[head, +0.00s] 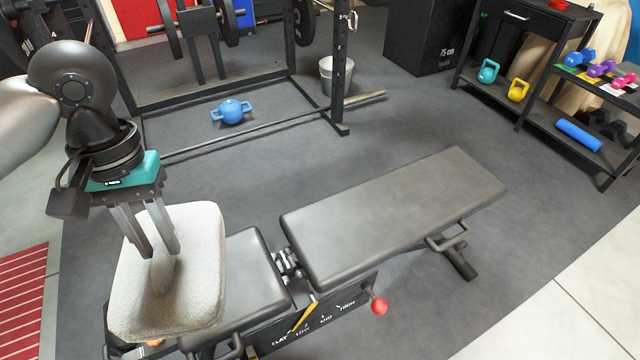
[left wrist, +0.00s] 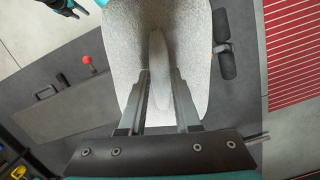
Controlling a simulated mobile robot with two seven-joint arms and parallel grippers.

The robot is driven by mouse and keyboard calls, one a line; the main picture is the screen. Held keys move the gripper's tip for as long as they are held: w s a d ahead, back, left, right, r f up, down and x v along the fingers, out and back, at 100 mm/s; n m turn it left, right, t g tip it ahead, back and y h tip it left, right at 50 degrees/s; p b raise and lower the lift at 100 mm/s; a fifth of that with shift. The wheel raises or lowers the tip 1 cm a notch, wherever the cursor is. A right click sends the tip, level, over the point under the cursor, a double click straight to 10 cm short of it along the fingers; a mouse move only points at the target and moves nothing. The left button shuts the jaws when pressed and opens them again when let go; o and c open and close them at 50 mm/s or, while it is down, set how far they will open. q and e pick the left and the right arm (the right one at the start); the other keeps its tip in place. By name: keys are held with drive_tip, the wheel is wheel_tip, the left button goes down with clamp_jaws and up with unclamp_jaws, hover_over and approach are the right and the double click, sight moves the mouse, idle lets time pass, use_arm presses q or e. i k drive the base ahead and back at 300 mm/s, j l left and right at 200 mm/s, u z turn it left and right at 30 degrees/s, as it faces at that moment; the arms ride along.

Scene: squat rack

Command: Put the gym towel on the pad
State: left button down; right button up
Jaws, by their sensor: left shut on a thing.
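The gym towel (head: 190,275) is a pale grey, thick folded cloth. My left gripper (head: 155,240) is shut on a raised ridge in its middle. The towel also shows in the left wrist view (left wrist: 190,50), with the ridge between the two fingers. The bench has a short black seat pad (head: 250,270) and a long black back pad (head: 390,215). The towel overlaps the left end of the seat pad in the head view; I cannot tell whether it touches it. A teal and black part, probably my right gripper (left wrist: 68,8), shows at the left wrist view's top edge, its jaws unclear.
A red knob (head: 379,307) sticks out at the bench's near side. Behind stand a rack with a bar along the floor, a blue kettlebell-like weight (head: 231,112) and a bucket (head: 337,75). A weight shelf (head: 545,80) stands at the right. Floor right of the bench is clear.

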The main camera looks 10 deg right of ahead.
sight(397, 203)
drive_tip(key=k+l, duration=0.1)
drive_tip(key=l, duration=0.8)
drive_tip(key=k+l, duration=0.1)
drive_tip(key=l, duration=0.8)
drive_tip(key=i+l, duration=0.35)
drive_tip(key=i, duration=0.15)
drive_tip(key=i+l, duration=0.4)
drive_tip(key=i, duration=0.15)
